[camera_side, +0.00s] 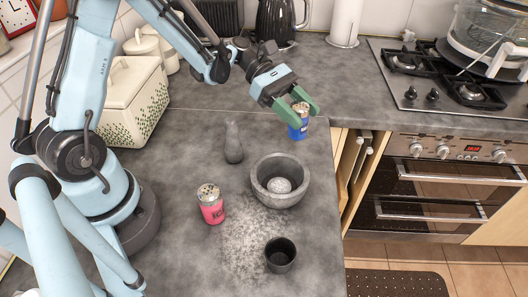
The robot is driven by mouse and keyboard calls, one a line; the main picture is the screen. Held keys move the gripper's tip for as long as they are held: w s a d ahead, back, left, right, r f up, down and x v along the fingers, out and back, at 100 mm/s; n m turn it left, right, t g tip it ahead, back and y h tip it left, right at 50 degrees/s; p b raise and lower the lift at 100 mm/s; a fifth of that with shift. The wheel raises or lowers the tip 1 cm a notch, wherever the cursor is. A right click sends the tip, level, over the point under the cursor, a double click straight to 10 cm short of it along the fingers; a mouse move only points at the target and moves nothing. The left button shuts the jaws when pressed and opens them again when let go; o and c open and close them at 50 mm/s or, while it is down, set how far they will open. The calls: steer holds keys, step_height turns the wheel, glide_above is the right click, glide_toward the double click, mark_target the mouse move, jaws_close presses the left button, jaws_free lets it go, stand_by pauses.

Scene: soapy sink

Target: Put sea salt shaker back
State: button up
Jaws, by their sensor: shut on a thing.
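My gripper (304,107), with green fingers, is shut on a blue shaker (297,132) with a speckled top. The shaker is upright near the inner corner of the grey counter. I cannot tell whether its base touches the counter. A pink shaker (212,212) with a perforated metal top stands upright on the counter at the lower left. The labels are too small to read, so I cannot tell for certain which one is the sea salt shaker.
A stone mortar (262,192) holds a pale round thing. A grey bottle-shaped object (233,145) and a dark cup (280,261) stand nearby. Pale powder (245,237) is scattered on the counter. A cream container (133,98) and a gas hob (418,95) flank the area.

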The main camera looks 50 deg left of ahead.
steer(key=shift+w+a+f, duration=0.6)
steer(key=shift+a, duration=0.1)
steer(key=shift+f, duration=1.95)
steer(key=o, duration=1.1)
steer(key=shift+f, duration=0.15)
steer(key=shift+o, duration=0.2)
